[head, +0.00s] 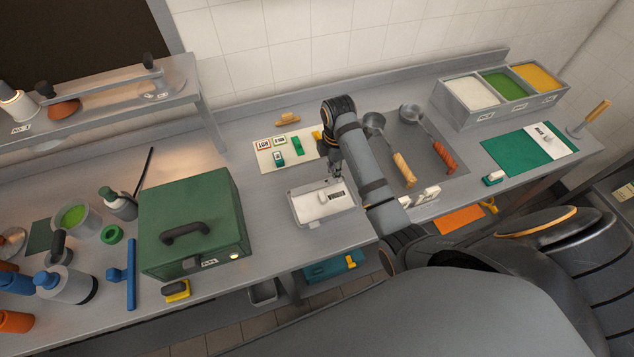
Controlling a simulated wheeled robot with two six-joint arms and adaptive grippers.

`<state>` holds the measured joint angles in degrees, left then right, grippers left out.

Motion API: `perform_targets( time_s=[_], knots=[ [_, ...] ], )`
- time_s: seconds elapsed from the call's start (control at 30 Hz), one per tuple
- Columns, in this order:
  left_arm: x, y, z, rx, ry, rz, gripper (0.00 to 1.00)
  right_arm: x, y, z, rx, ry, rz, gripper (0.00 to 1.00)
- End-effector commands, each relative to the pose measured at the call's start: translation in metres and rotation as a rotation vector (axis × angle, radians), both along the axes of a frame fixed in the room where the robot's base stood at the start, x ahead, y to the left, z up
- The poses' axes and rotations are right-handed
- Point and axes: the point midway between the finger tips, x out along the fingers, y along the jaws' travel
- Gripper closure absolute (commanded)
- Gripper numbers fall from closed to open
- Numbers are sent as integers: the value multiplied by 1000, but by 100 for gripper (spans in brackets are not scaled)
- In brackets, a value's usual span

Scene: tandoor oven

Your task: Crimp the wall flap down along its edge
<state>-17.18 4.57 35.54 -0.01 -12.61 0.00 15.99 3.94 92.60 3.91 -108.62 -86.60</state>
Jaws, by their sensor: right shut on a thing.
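A small pale tray-like box (298,207) stands on the grey counter in the middle of the head view, with a white piece bearing a dark label inside it. My right gripper (336,174) points down at its far edge, right of the middle. Its fingers look closed at the far wall flap, which is small and mostly hidden by the fingers. I cannot tell whether the flap is upright or folded. My right forearm covers the counter just right of the box. My left gripper is out of view.
A green lidded box (190,215) stands to the left. A cream board (268,160) with small labelled blocks lies behind. Two ladles (404,170) lie on a dark mat to the right. A bin (480,115) with white, green and yellow fillings stands at back right.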

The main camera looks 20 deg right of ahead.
Motion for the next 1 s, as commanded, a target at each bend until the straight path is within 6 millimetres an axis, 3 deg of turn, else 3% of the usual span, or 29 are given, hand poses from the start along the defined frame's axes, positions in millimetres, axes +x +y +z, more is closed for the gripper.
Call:
perform_targets(
  time_s=[0.4, 1.0],
  knots=[
    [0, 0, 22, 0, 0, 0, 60, 3, 51, 1, 4, 1, 1, 100],
    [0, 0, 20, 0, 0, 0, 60, 3, 53, -4, 1, 0, 0, 100]
  ],
)
